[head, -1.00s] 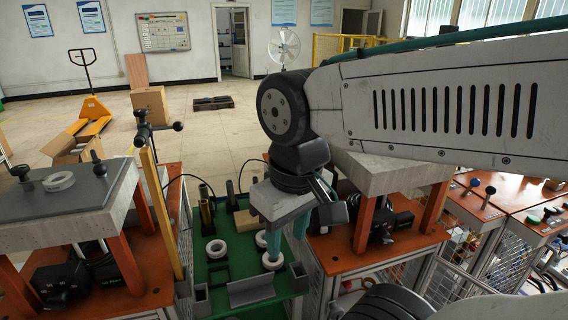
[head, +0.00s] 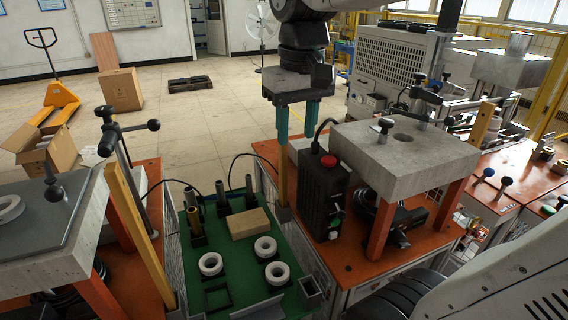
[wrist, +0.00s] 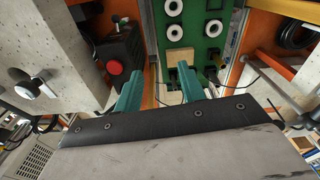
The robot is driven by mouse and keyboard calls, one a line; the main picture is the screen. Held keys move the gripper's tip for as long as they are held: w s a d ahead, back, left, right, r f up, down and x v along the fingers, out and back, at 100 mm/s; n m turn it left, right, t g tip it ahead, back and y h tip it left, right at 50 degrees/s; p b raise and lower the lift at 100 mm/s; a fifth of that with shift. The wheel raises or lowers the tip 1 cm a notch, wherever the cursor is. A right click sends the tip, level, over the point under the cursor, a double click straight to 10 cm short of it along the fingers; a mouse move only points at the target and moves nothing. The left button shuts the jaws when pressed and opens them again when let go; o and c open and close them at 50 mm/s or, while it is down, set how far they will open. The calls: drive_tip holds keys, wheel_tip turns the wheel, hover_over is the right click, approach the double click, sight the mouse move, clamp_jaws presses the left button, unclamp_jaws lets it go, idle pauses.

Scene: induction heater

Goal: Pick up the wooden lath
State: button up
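A narrow tan wooden lath (head: 283,178) stands upright at the back right of the green tray, beside the black box. My gripper (head: 297,138) points down over this spot, its two teal fingers apart. In the head view the lath's upper end meets the left finger's tip; whether they touch I cannot tell. The wrist view shows my gripper (wrist: 160,90) open, with a clear gap between the fingers. A second long wooden lath (head: 130,215) leans upright by the left machine, well away from my gripper.
The green tray (head: 190,285) holds white rings (head: 265,248), a wooden block (head: 250,223) and dark posts. A black box (head: 323,190) with a red button stands close right of my gripper. A grey slab (head: 400,150) on orange legs is further right.

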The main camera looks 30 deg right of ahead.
drive_tip(key=shift+m+g, duration=0.4)
drive_tip(key=shift+m, duration=0.2)
drive_tip(key=w+d+r, duration=0.1)
drive_tip(key=w+d, duration=0.1)
drive_tip(key=w, duration=0.3)
drive_tip(key=w+d+r, duration=0.1)
drive_tip(key=w+d, duration=0.2)
drive_tip(key=w, duration=0.2)
drive_tip(key=w+d+r, duration=0.1)
drive_tip(key=w+d, duration=0.1)
drive_tip(key=w, duration=0.3)
drive_tip(key=shift+w+d+r, duration=0.35)
drive_tip(key=shift+r, duration=0.05)
drive_tip(key=shift+w+d, duration=0.2)
drive_tip(key=shift+w, duration=0.1)
drive_tip(key=shift+w+d+f, duration=0.1)
drive_tip(key=shift+f, duration=0.15)
wheel_tip(320, 180, down, 7)
drive_tip(key=shift+f, duration=0.1)
drive_tip(key=shift+c, duration=0.3)
clamp_jaws()
